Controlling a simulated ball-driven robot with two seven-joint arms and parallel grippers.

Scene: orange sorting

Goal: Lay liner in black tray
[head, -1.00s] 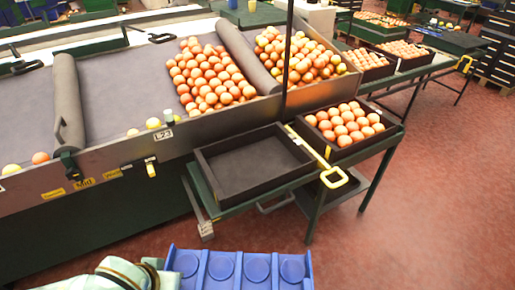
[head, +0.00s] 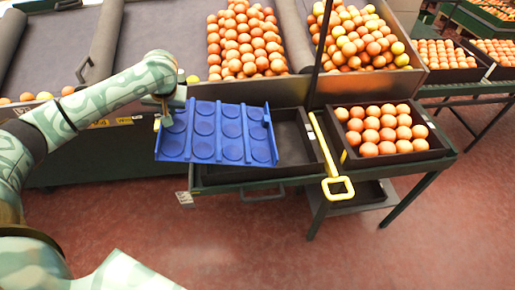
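The blue liner (head: 205,133), a sheet with rows of round cups, hangs in front of and over the left part of the black tray (head: 297,140). My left gripper (head: 166,113) holds the liner at its upper left edge. The liner reaches past the tray's left side and hides much of its floor. The tray's right end and part of its front rim show. I cannot tell whether the liner touches the tray. My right gripper is not in view.
A black crate of oranges (head: 387,143) stands right of the tray, with a yellow handle (head: 338,187) between them. Behind is the sorting table with heaped oranges (head: 243,42) and a metal front wall. Red floor (head: 400,245) is open in front.

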